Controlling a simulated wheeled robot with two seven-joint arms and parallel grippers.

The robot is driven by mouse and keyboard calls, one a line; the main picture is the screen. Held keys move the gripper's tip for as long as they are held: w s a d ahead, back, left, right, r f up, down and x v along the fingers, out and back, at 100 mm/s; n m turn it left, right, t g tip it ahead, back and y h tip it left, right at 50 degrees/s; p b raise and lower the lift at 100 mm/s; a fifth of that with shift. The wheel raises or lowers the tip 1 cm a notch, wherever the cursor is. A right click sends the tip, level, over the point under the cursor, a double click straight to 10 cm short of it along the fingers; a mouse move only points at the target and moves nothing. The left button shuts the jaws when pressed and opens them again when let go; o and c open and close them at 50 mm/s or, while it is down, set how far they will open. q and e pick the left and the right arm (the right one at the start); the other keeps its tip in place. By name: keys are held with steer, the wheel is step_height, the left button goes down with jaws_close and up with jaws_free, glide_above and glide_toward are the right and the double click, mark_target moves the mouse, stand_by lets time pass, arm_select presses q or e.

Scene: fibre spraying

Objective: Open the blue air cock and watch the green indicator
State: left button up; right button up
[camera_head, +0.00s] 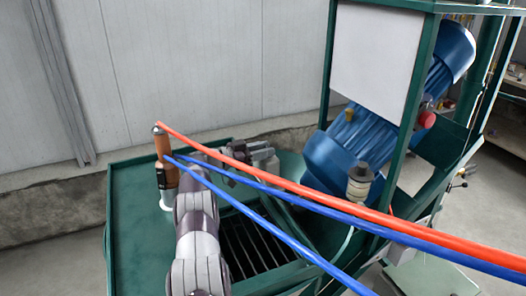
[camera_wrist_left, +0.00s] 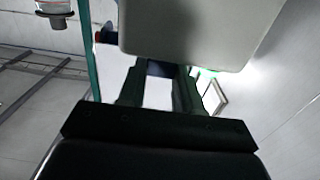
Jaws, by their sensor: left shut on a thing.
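My left gripper (camera_head: 266,156) is at the end of my grey arm, past the hoses and over the green frame. In the left wrist view its dark fingers (camera_wrist_left: 158,78) are shut on a small dark bluish part (camera_wrist_left: 160,68), mostly hidden between them. I cannot tell for certain whether this part is the blue air cock. A pale box-like body (camera_wrist_left: 200,30) sits just beyond the fingers. I cannot make out the green indicator. My right gripper is not in view.
A brown-handled tool (camera_head: 164,150) stands upright at the left on the green table (camera_head: 130,220). A red hose (camera_head: 330,195) and blue hoses (camera_head: 270,225) cross in front of my arm. A blue motor (camera_head: 345,150) and green posts stand at right.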

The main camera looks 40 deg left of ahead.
arm_select(q)
steer(key=shift+r, duration=0.2)
steer(key=o, duration=1)
steer(key=shift+w, duration=0.1)
steer(key=shift+o, duration=0.2)
steer(key=shift+f, duration=0.1)
steer(key=r, duration=0.1)
steer(key=r+b, duration=0.1)
steer(key=r, duration=0.2)
steer(key=shift+w+d+r, duration=0.1)
steer(key=shift+d+r, duration=0.05)
steer(key=shift+d, duration=0.1)
steer(key=w+d+r+b, duration=0.1)
steer(key=d+r+b, duration=0.2)
steer(key=d+r, duration=0.3)
steer(key=d, duration=0.5)
steer(key=shift+w+r, duration=0.35)
steer(key=shift+w, duration=0.05)
